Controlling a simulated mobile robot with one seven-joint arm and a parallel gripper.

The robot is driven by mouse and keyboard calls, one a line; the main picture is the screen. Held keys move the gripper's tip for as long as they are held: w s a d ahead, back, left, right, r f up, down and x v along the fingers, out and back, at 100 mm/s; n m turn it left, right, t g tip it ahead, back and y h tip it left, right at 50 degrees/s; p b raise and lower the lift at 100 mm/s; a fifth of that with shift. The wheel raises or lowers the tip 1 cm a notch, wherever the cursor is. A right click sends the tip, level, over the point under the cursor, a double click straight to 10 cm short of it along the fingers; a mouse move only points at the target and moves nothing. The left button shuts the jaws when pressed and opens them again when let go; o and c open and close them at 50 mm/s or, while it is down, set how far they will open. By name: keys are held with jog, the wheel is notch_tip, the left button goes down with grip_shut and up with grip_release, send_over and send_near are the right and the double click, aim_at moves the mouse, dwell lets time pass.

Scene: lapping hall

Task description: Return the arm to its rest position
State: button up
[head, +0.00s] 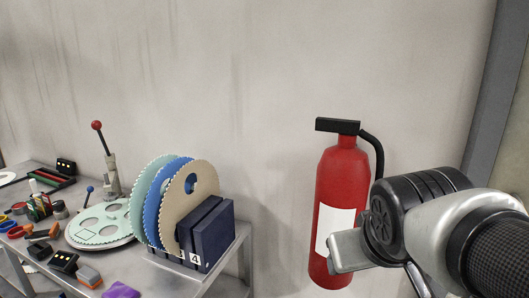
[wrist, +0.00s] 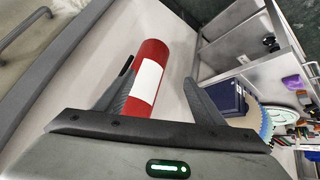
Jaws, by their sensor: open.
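My arm (head: 430,215) reaches in from the right edge in the head view, bent in front of the lower right part of the fire extinguisher. My gripper (wrist: 158,75) shows in the wrist view with its two dark fingers spread apart and nothing held between them. The red fire extinguisher (wrist: 155,60) appears in line with the gap between the fingers, beyond them. I cannot tell how far away it is. In the head view, the fingers cannot be made out.
The red fire extinguisher (head: 342,180) with a white label stands against the grey wall. A metal table (head: 215,268) at left carries toothed discs in a rack (head: 168,205), dark blue boxes (head: 212,232), a round plate (head: 100,226), a lever press (head: 111,178) and small tools. Bare wall lies between rack and extinguisher.

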jog(key=s+a+f+m+g+y, duration=0.1)
jog(key=s+a+f+g+y, duration=0.1)
jog(key=s, duration=0.5)
notch_tip(320, 180, up, 14)
jog(key=p, duration=1.3)
jog(key=shift+w+f+h+p, duration=0.15)
jog(key=shift+f+h+p, duration=0.1)
jog(key=shift+h+p, duration=0.05)
